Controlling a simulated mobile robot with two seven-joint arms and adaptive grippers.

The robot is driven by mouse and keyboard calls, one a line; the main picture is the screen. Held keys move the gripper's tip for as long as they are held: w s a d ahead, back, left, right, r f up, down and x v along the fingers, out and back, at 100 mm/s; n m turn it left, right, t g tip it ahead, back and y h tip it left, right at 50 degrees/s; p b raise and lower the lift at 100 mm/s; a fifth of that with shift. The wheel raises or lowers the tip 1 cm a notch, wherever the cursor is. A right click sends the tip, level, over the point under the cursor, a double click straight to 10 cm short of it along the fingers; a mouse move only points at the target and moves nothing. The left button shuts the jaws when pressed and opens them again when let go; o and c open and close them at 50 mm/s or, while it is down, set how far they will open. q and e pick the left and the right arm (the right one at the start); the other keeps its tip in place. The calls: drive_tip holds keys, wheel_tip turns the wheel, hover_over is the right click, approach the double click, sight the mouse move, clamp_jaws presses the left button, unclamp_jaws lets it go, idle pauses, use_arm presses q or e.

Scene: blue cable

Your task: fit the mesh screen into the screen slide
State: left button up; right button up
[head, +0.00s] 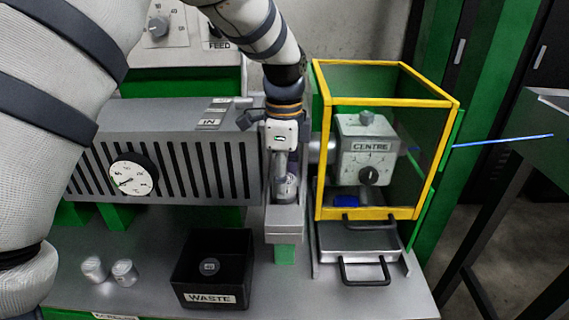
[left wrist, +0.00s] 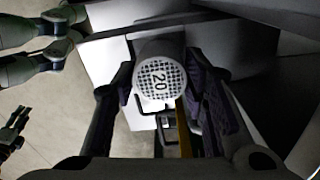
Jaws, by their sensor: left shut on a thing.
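My left gripper (head: 283,162) points down at the grey slide block between the slotted barrel housing and the yellow-framed guard. It is shut on a round mesh screen (head: 287,188), a short metal cylinder that is partly hidden by the fingers. In the left wrist view the screen (left wrist: 160,78) shows a perforated white face marked 20, between the two fingers (left wrist: 162,95). The grey block (head: 285,222), which looks like the screen slide, lies just below and in front of the screen. I cannot tell whether the screen touches it. My right gripper is not seen clearly in either view.
The yellow-framed guard (head: 437,160) stands close on the right, around a box marked CENTRE (head: 365,150). A black WASTE bin (head: 245,262) holds a small disc (head: 209,267). Two metal cylinders (head: 93,269) stand on the bench at left. A handled tray (head: 362,240) sits at right.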

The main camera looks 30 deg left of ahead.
use_arm(q)
drive_tip(key=shift+f, duration=0.3)
drive_tip(key=shift+f, duration=0.45)
idle(0.4)
drive_tip(key=o, duration=1.4)
drive_tip(key=shift+c, duration=0.2)
wheel_tip(320, 180, up, 12)
drive_tip(key=shift+f, duration=0.1)
